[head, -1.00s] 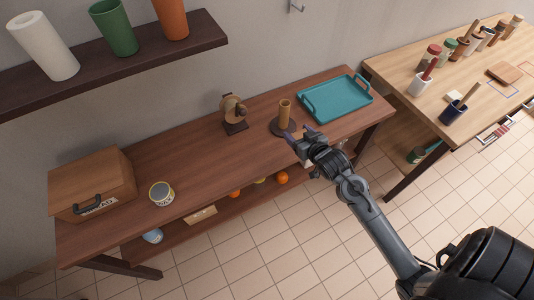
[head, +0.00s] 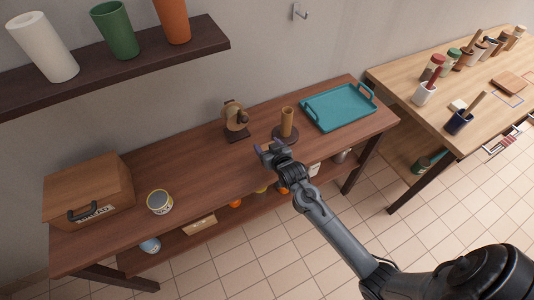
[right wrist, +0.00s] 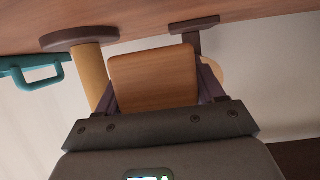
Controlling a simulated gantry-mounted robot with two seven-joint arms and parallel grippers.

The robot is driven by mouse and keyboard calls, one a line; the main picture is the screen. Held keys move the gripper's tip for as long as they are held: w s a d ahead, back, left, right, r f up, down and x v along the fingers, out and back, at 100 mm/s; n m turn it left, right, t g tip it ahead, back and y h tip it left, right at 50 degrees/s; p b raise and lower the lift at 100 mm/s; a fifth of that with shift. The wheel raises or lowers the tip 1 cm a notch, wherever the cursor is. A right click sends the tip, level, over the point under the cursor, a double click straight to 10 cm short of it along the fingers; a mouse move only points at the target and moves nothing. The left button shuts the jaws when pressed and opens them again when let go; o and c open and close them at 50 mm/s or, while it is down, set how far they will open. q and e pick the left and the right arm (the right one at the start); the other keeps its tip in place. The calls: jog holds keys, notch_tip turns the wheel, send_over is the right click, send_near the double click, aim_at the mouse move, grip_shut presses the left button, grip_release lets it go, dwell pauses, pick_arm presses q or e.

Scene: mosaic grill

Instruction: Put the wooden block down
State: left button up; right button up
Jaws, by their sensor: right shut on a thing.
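The wooden block (right wrist: 153,78), a tan-brown piece with a flat square face, shows in the right wrist view between the two fingers of my right gripper (right wrist: 158,85). The gripper is shut on it. In the head view my right gripper (head: 271,149) is over the front part of the dark wooden table (head: 205,170), left of and in front of the post holder. The block is hard to make out there. In the wrist view a gap shows between the block and the table surface. My left gripper is in neither view.
A post on a round base (head: 287,124) and a brown device (head: 236,120) stand behind the gripper. A teal tray (head: 338,104) is to the right. A bread box (head: 88,192) and a can (head: 160,202) are at the left. The table middle is clear.

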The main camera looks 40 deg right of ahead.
jog(key=shift+f, duration=1.85)
jog(key=shift+f, duration=0.15)
jog(key=o, duration=1.1)
jog(key=shift+c, duration=0.2)
jog(key=shift+f, duration=0.1)
